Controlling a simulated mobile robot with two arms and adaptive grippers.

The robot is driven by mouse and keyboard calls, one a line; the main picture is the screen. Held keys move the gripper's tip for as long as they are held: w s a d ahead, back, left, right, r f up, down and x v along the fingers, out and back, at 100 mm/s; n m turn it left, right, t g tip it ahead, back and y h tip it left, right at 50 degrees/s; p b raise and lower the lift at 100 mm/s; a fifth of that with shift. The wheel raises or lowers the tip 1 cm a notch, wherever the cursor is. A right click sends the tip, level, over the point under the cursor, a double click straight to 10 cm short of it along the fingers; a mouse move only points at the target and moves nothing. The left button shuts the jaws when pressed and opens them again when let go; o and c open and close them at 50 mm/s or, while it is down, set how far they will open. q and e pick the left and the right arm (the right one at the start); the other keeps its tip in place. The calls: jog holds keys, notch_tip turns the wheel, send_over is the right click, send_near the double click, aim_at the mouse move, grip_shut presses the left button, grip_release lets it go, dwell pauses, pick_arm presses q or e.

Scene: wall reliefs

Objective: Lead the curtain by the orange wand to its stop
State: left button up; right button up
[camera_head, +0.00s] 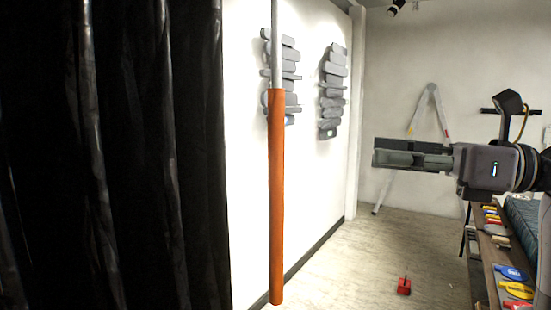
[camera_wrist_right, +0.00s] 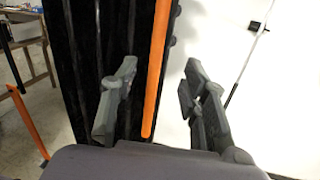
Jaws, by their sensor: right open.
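The black curtain (camera_head: 120,150) hangs in folds across the left of the head view; it also shows in the right wrist view (camera_wrist_right: 88,60). The orange wand (camera_head: 276,200) hangs upright beside the curtain's right edge, on a grey rod. My right gripper (camera_head: 376,152) is to the right of the wand, pointing left, open and empty, with a clear gap in the head view. In the right wrist view the wand (camera_wrist_right: 156,65) appears between the two spread fingers, its lower end showing; I see no contact. My left gripper is not in view.
Grey stacked reliefs (camera_head: 332,90) are on the white wall behind the wand. A ladder (camera_head: 430,105) leans at the back. A red object (camera_head: 404,286) lies on the floor. A bench with coloured items (camera_head: 515,272) is at right.

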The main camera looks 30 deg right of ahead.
aim_at(276, 149)
jog(key=shift+n+h, duration=0.3)
jog(key=shift+h, duration=0.1)
jog(key=shift+s+a+p+x, duration=0.15)
jog(key=shift+p+x, duration=1)
jog(key=shift+x, duration=1.7)
jog(key=shift+a+p+x, duration=0.1)
jog(key=shift+p+x, duration=1.1)
jog(key=shift+x, duration=1.65)
jog(key=shift+s+a+p+x, duration=0.15)
jog(key=shift+p+x, duration=1)
jog(key=shift+x, duration=1.65)
jog(key=shift+c, duration=0.5)
grip_shut()
